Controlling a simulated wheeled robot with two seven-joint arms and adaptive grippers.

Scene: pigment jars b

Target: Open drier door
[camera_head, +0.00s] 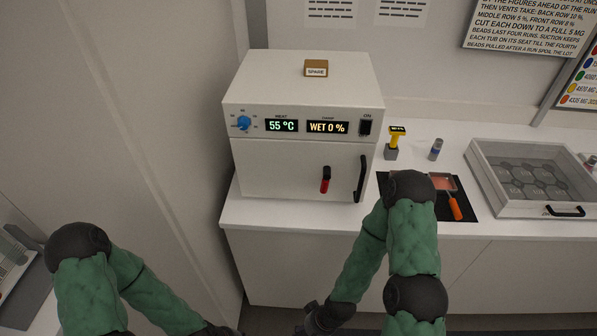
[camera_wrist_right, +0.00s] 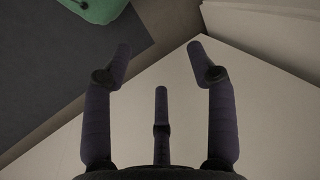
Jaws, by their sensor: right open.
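The drier (camera_head: 303,120) is a white box on the counter in the head view. Its door (camera_head: 280,168) looks shut, with a black vertical bar handle (camera_head: 361,178) at its right and a red and black lever (camera_head: 325,180) left of it. The displays read 55 °C and WET 0 %. My right gripper (camera_head: 318,318) is low in front of the counter, well below the door. In the right wrist view its fingers (camera_wrist_right: 158,68) are spread with nothing between them. My left arm ends at the bottom edge of the head view; its fingers are not visible.
A small SPARE block (camera_head: 316,68) sits on top of the drier. To its right are a yellow-topped device (camera_head: 395,142), a small vial (camera_head: 436,149), a black mat (camera_head: 470,209) with an orange-handled tool (camera_head: 454,206), and a clear-lidded case (camera_head: 530,177). A wall panel stands close on the left.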

